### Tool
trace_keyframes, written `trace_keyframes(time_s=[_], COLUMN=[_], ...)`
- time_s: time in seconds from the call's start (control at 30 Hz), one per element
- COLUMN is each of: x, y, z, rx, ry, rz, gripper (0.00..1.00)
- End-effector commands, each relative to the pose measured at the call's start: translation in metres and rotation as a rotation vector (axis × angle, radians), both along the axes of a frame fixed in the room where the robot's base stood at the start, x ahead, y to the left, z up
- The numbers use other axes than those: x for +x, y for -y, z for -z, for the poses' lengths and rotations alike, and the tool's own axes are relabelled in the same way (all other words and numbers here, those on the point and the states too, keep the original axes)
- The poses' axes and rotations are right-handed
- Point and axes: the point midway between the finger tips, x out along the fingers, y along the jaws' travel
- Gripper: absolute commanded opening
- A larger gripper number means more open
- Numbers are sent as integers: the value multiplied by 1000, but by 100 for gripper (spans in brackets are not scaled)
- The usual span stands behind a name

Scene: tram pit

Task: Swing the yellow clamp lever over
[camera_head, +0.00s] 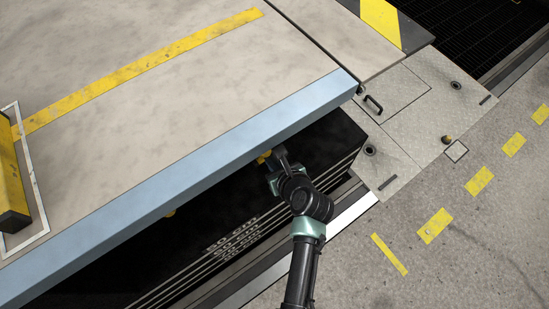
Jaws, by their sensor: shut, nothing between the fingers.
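A small yellow part (263,156), which looks like the clamp lever, shows just under the light-blue edge beam. It is mostly hidden by the beam and my gripper, so I cannot tell which way it points. My gripper (272,162) is at the end of my arm, right beside this yellow part. The gripper is shut and empty. I cannot tell whether it touches the yellow part. A second small yellow part (170,212) shows further left under the same beam.
The light-blue beam (200,170) overhangs a dark box with pale stripes (320,150). A metal plate with a black handle (400,105) lies to the right. A yellow block (12,185) stands at the far left.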

Motion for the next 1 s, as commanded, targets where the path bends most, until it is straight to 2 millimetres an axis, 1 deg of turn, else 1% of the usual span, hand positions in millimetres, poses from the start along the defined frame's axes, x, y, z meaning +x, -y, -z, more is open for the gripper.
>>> trace_keyframes(time_s=[0.03,0.4,0.6,1.0], x=[2,18,29,31], y=[-2,-14,-22,-23], z=[-10,-19,-19,-18], rx=[-9,-89,-99,-97], ry=[-13,-121,-131,-128], rz=[-3,-4,-4,-2], gripper=[0,0,0,0])
